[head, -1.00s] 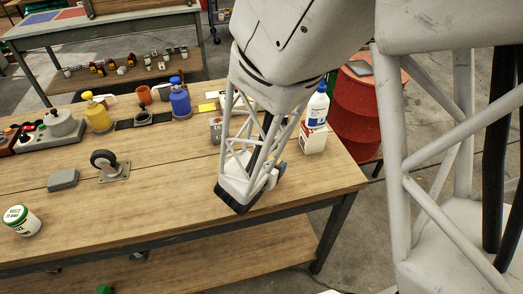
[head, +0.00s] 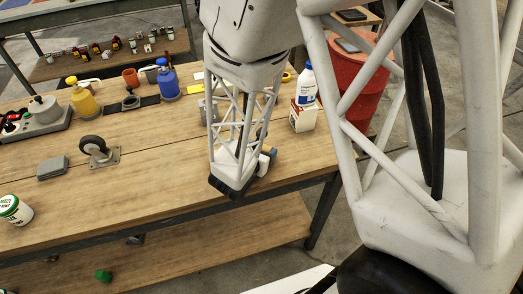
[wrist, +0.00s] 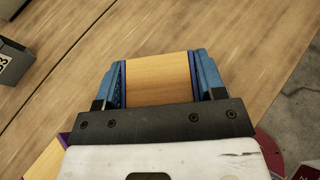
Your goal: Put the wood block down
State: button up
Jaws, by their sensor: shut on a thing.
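The wood block (wrist: 158,80) is a plain, light-brown piece in the wrist view, held between the two blue fingers of my gripper (wrist: 158,68). The fingers press on its left and right sides. In the head view my gripper (head: 266,155) is over the right part of the wooden workbench (head: 150,195), near its front edge. The white wrist body hides most of the fingers and the block there. Bare bench top shows beyond the block in the wrist view. I cannot tell whether the block touches the bench.
A white bottle (head: 305,85) and a small carton (head: 303,117) stand right of my gripper. A caster wheel (head: 97,150), a grey box (head: 52,167) and a white-green tub (head: 14,210) are left. A red drum (head: 355,80) stands beyond the bench's right end. Bench between caster and gripper is clear.

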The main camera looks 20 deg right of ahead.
jog(key=shift+f, duration=0.1)
jog(key=o, duration=0.9)
jog(key=shift+v, duration=6.05)
